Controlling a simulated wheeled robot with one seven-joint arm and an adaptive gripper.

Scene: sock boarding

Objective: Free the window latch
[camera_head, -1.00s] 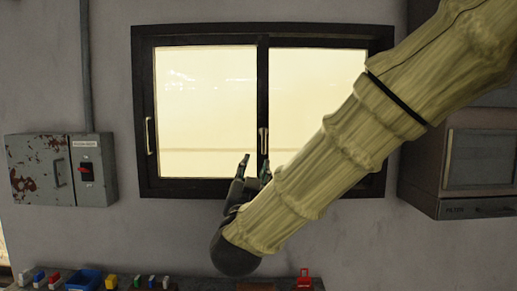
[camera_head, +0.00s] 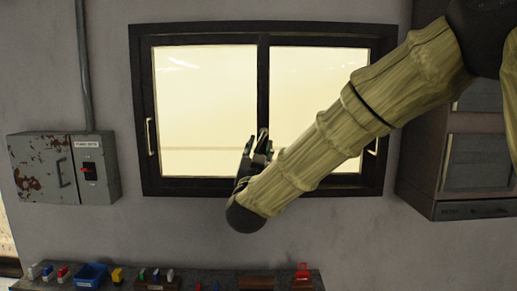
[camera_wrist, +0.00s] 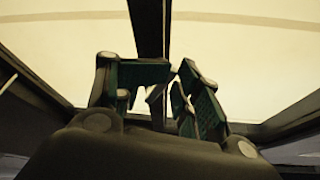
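The dark-framed window (camera_head: 139,110) has two bright panes, with a dark upright (camera_head: 263,85) between them. The pale latch (camera_head: 263,132) sits low on that upright; only its top shows, and my gripper hides the rest. My gripper (camera_head: 256,148) is right at the latch, coming from below. In the wrist view my gripper (camera_wrist: 174,82) has its two green-padded fingers apart, with a gap between them. A small pale piece, seemingly the latch (camera_wrist: 156,98), shows between the fingers. I cannot tell whether either finger touches it.
A side handle (camera_head: 150,136) is on the left frame, another (camera_head: 376,142) on the right. A grey electrical box (camera_head: 45,168) hangs at left, a grey cabinet (camera_head: 440,185) at right. Below, a shelf (camera_head: 215,274) holds a blue bin (camera_head: 91,275) and small coloured items.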

